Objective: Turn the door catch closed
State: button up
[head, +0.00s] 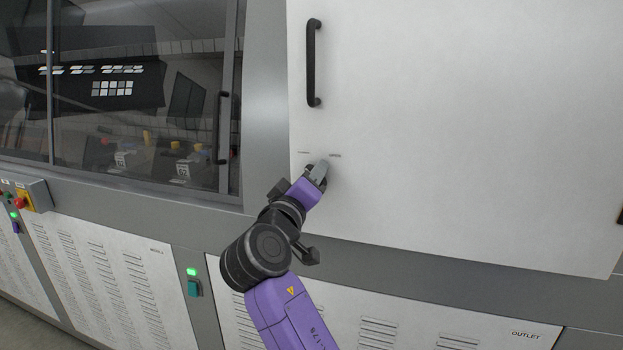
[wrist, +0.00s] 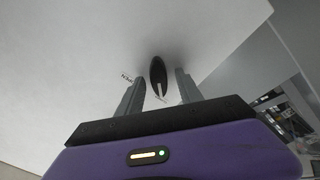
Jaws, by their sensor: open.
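The door catch (wrist: 158,70) is a dark, narrow oval knob on the white door panel (head: 460,130). In the wrist view it stands between my two grey fingers with a gap on each side. My gripper (head: 319,172) is open at the lower left of the door, just below two small printed labels (head: 335,155). It also shows in the wrist view (wrist: 159,80). How deep the catch sits between the fingers is hard to tell. In the head view my gripper hides the catch.
A black vertical door handle (head: 312,62) is above my gripper. To the left is a glazed door (head: 120,90) with its own black handle (head: 222,128). Vented lower panels (head: 390,325) and a green-lit button box (head: 193,283) lie below. The door face to the right is clear.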

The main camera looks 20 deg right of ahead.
jog(key=b+v, duration=0.2)
jog(key=v, duration=0.5)
jog(key=shift+s+a, duration=0.25)
jog(key=shift+s, duration=0.05)
